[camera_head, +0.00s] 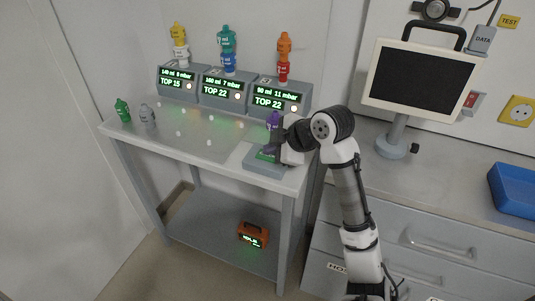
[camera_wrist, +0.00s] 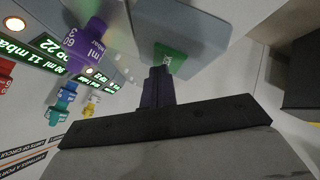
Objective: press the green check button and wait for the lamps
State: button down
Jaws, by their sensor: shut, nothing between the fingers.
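The green check button (camera_head: 266,157) sits on a grey box (camera_head: 266,170) at the table's right front. It also shows in the wrist view, lettered (camera_wrist: 171,60). My gripper (camera_head: 271,149) is shut and empty, its dark fingertips (camera_wrist: 158,72) at the button's edge. I cannot tell whether they touch it. Three grey ventilator units stand at the back: left (camera_head: 177,83), middle (camera_head: 222,90) and right (camera_head: 281,97). Their green displays are lit, with TOP 15, TOP 22 and TOP 22. Each has a round, pale, bright lamp on its front; the right lamp (camera_wrist: 90,72) glows warm.
A purple piece (camera_head: 273,120) stands close behind my gripper. Coloured pieces are stacked on the units. A green piece (camera_head: 122,109) and a grey piece (camera_head: 147,115) stand at the left. A monitor (camera_head: 421,77) stands to the right; an orange device (camera_head: 253,234) lies on the lower shelf.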

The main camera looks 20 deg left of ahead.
aim_at(271, 157)
jog(key=shift+r+p, duration=0.6)
jog(key=shift+r, duration=0.2)
jog(key=shift+r+p, duration=1.95)
jog(key=shift+r, duration=0.6)
jog(key=shift+f, duration=0.1)
